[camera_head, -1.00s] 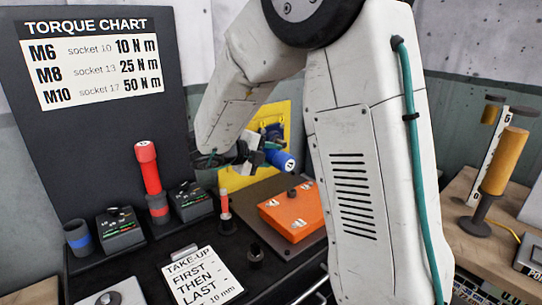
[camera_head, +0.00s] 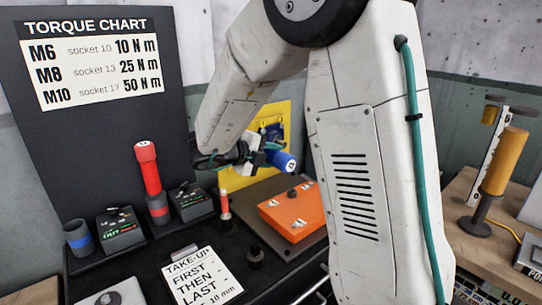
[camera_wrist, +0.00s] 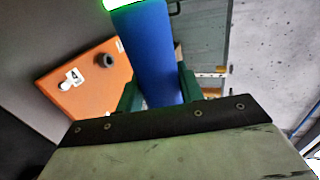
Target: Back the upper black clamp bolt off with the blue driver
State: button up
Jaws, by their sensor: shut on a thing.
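The blue driver (camera_head: 281,160) is held in my gripper (camera_head: 256,158), in front of the yellow panel (camera_head: 247,180). In the wrist view the driver's blue body (camera_wrist: 150,55) stands between the two green fingers of my gripper (camera_wrist: 158,92), with a bright green ring at its end. Dark parts (camera_head: 272,132) show in the yellow panel just behind the driver. I cannot make out the upper black clamp bolt, nor whether the driver's tip touches anything.
An orange block (camera_head: 293,209) with numbered marks lies below the gripper. A red-handled driver (camera_head: 148,170) stands in a holder at left, between two dark boxes with displays. A take-up card (camera_head: 201,276) lies at the front. An orange cylinder (camera_head: 505,160) stands at right.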

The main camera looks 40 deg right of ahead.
aim_at(276, 161)
jog(key=shift+s+d, duration=0.1)
jog(key=shift+s, duration=2.2)
